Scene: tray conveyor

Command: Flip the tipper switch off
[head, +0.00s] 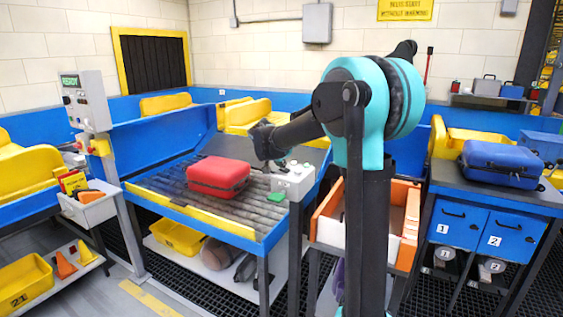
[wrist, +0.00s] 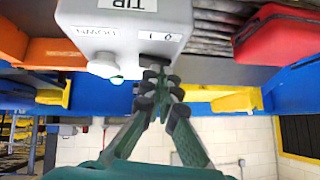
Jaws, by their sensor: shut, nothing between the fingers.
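The tipper control box (head: 293,182) is a grey box on a post at the right front corner of the roller conveyor. In the wrist view, which appears upside down, the box (wrist: 115,30) carries a "TIP" label, a "DOWN" label beside a white knob (wrist: 103,66), and a "0 1" label. My gripper (wrist: 160,78) is shut and empty, with its fingertips right by the "0 1" label. The switch lever there is hidden by the fingers, so I cannot tell its position or whether they touch it. In the head view my gripper (head: 266,150) is just above and behind the box.
A red suitcase (head: 219,177) lies on the rollers (head: 165,188) left of the box. An orange bin (head: 330,228) stands to the right. A panel reading "READY" (head: 84,98) stands at the left. A blue suitcase (head: 503,160) lies on the right-hand bench.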

